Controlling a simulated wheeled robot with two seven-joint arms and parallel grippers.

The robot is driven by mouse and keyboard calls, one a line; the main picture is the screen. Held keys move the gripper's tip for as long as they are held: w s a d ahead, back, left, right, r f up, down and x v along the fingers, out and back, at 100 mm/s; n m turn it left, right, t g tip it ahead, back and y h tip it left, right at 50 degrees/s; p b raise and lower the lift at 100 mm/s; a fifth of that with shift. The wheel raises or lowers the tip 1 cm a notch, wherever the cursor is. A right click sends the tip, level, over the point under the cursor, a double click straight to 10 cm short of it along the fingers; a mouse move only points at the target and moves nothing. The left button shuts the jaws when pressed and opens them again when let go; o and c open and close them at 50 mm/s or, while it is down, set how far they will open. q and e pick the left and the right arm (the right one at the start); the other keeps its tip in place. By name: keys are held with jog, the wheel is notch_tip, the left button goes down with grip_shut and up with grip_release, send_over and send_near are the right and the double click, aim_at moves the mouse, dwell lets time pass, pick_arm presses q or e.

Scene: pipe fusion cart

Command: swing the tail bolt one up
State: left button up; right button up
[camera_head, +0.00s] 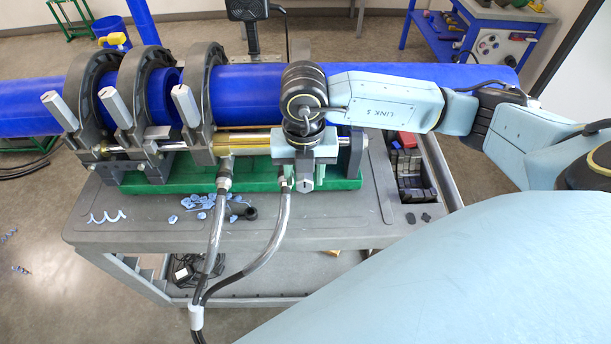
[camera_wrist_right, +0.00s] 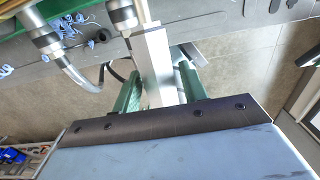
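Three tail bolts with grey handles, such as the leftmost one (camera_head: 60,111), stand tilted up at the clamps to the left. Another tail bolt (camera_head: 306,185) hangs down at the right-hand clamp position; its pale bar also shows in the wrist view (camera_wrist_right: 156,62). My right gripper (camera_head: 305,176) is over this hanging bolt, with one green finger on each side. In the wrist view the fingers of my right gripper (camera_wrist_right: 159,88) straddle the bar and look apart from it. My right wrist hides the clamp behind. My left gripper is out of view.
Blue pipe (camera_head: 245,90) runs through the clamps on a green base (camera_head: 170,182). Two hoses (camera_head: 216,225) drop in front of the cart top (camera_head: 120,232). Blue shavings (camera_head: 205,202) lie on it. A bin (camera_head: 410,180) of dark blocks is at the right.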

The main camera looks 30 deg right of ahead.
jog(key=c, duration=0.4)
jog(key=shift+w+d+r+p, duration=0.15)
jog(key=shift+r+p, duration=0.15)
jog(key=shift+r, duration=0.25)
jog(key=shift+w+d+r+p, duration=0.15)
jog(key=shift+r+p, duration=0.15)
jog(key=shift+r, duration=0.4)
jog(key=shift+w+d+r+p, duration=0.15)
jog(key=shift+w+r+p, duration=0.3)
jog(key=shift+r, duration=0.3)
jog(key=shift+w+d+r, duration=0.1)
jog(key=shift+r, duration=0.05)
